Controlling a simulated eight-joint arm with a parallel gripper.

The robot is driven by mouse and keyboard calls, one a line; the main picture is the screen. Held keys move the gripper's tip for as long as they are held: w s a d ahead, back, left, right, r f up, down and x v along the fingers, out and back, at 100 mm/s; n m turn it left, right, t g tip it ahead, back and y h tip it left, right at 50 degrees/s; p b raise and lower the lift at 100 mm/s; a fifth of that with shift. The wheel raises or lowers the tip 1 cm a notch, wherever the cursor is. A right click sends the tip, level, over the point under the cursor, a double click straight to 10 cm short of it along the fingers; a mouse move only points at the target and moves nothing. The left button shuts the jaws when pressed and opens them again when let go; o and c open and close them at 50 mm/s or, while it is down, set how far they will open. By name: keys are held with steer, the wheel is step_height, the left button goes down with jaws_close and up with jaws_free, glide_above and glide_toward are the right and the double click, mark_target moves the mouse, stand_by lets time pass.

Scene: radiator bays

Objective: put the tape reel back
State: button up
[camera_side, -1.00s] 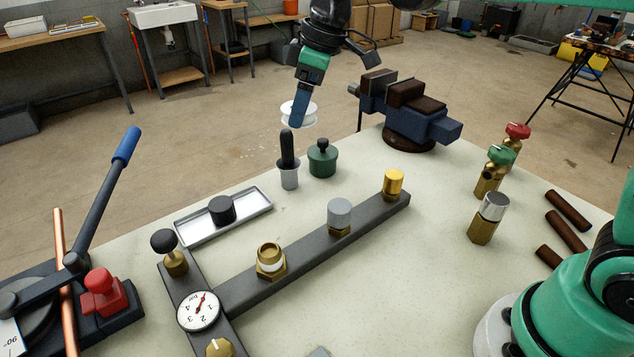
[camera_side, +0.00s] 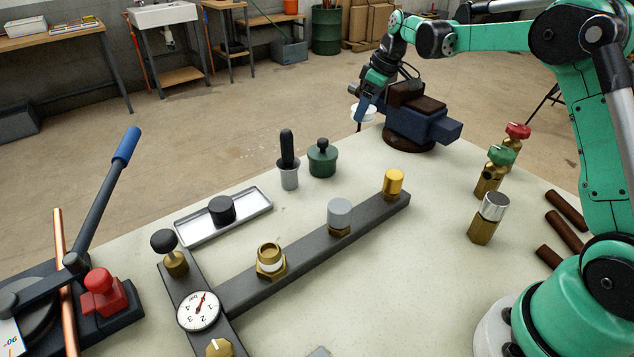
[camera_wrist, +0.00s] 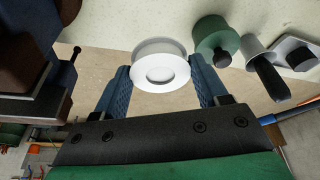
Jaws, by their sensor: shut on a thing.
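The white tape reel (camera_side: 369,114) is held up in the air at the far edge of the bench, just left of the vise. My gripper (camera_side: 362,107) is shut on it, with blue fingers pointing down. In the wrist view the reel (camera_wrist: 160,68) sits between the two blue fingers of my gripper (camera_wrist: 162,82), its round face and shallow centre towards the camera. In the side view the fingers cover part of the reel.
The blue and brown vise (camera_side: 424,122) stands close to the right of the reel. A green lidded pot (camera_side: 322,160), a grey cup with a black-handled tool (camera_side: 289,175) and a tray (camera_side: 250,207) stand to the left. A manifold (camera_side: 310,250) crosses the bench.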

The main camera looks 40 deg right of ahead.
mark_target(358, 158)
step_height(358, 158, down, 10)
steer(key=shift+f, duration=0.1)
steer(key=shift+f, duration=0.1)
stand_by(0.3)
steer(key=o, duration=0.9)
steer(key=v, duration=1.2)
steer(key=s+a+r+m+t+h, duration=0.1)
steer(key=s+a+r+m+t, duration=0.1)
steer(key=s+a+r, duration=0.45)
steer(key=s+a+f+m, duration=0.1)
steer(key=s+a, duration=0.1)
steer(key=s, duration=0.1)
steer(key=s+a+f+m+t, duration=0.1)
steer(key=s+a+f, duration=0.1)
steer(key=s+a, duration=0.1)
steer(key=s+a+f+t, duration=0.1)
steer(key=s+a, duration=0.2)
steer(key=shift+s+a+f+m, duration=0.15)
steer(key=shift+f+m, duration=0.1)
steer(key=shift+m, duration=0.15)
